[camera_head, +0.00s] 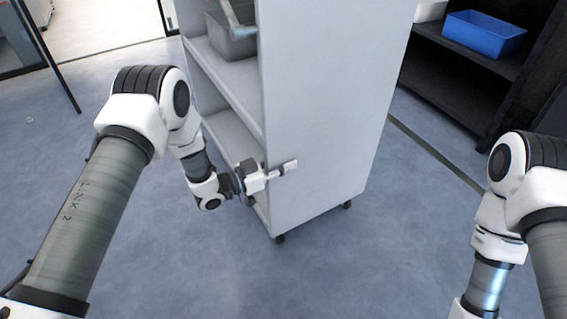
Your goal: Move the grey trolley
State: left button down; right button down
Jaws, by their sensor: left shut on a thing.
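The grey trolley (322,125) stands upright on small dark casters in the middle of the head view, with its flat side panel facing me and open shelves on its left. My left gripper (280,170) is shut on the front vertical edge of that side panel, low down. One finger lies on the outer face of the panel; the other is hidden behind the edge. My right arm comes in at the right edge of the view, but its gripper is out of the picture.
A grey bin (230,38) sits on the trolley's upper shelf. A dark shelf unit (448,88) with a blue tray (484,32) stands behind the trolley on the right. A dark thin post stands at the far left. The blue-grey floor (350,270) in front is clear.

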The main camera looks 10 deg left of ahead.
pick_arm(q)
jog(key=shift+s+d, duration=0.25)
jog(key=shift+s, duration=0.05)
pick_arm(e)
jog(key=shift+s+d, duration=0.2)
jog(key=shift+s, duration=0.25)
pick_arm(q)
jog(key=c, duration=1)
grip_release()
jog(key=shift+w, duration=0.1)
jog(key=shift+a, duration=0.1)
jog(key=v, duration=1.2)
